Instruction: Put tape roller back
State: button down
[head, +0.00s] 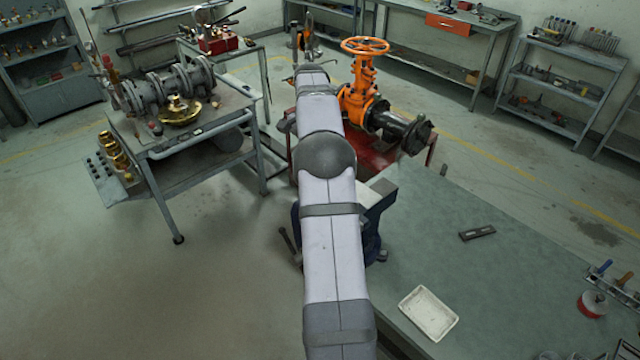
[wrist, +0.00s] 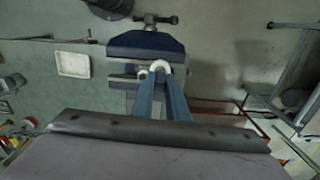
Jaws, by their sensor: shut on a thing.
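In the wrist view my gripper (wrist: 158,76) points at the blue vise, its two blue-grey fingers close together. It is shut on a white, ring-shaped thing that looks like the tape roller (wrist: 164,66); only its curved upper part shows past the fingertips. The ring appears in front of the vise jaws (wrist: 145,43); I cannot tell whether it touches them. In the head view my arm hides the gripper and the ring.
The vise (head: 375,215) stands at the edge of the green bench (head: 520,235). A white tray (head: 428,312) lies on the bench, also in the wrist view (wrist: 73,64). A red roll (head: 591,303) and screwdrivers lie right. An orange gate valve (head: 362,95) stands beyond.

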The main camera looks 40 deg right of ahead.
jog(key=w+a+f+n+b, duration=0.1)
jog(key=a+f+n+b, duration=0.3)
jog(key=a, duration=0.4)
jog(key=w+a+f+n+b, duration=0.1)
jog(key=a+f+n, duration=0.45)
jog(key=a, duration=0.35)
jog(key=s+a+f+n+b, duration=0.2)
jog(key=s+a+f+n, duration=0.35)
jog(key=a, duration=0.25)
jog(key=s+a+f+n+b, duration=0.35)
jog(key=a+f, duration=0.25)
jog(key=a, duration=0.3)
jog(key=s+d+f+m+b, duration=0.15)
jog(key=s+d+m, duration=0.4)
jog(key=d, duration=0.85)
jog(key=s+d+m+b, duration=0.2)
jog(key=s+d+m, duration=0.35)
jog(key=d, duration=0.85)
jog(key=s+d+m+b, duration=0.2)
jog(key=s+d+m, duration=0.4)
jog(key=d, duration=0.8)
jog(key=shift+m, duration=0.45)
jog(key=shift+w+f+p, duration=0.2)
jog(key=shift+f+p, duration=0.65)
jog(key=shift+f, duration=1.7)
jog(key=shift+w+f+p, duration=0.15)
jog(key=shift+f+p, duration=0.7)
jog(key=shift+f, duration=1.7)
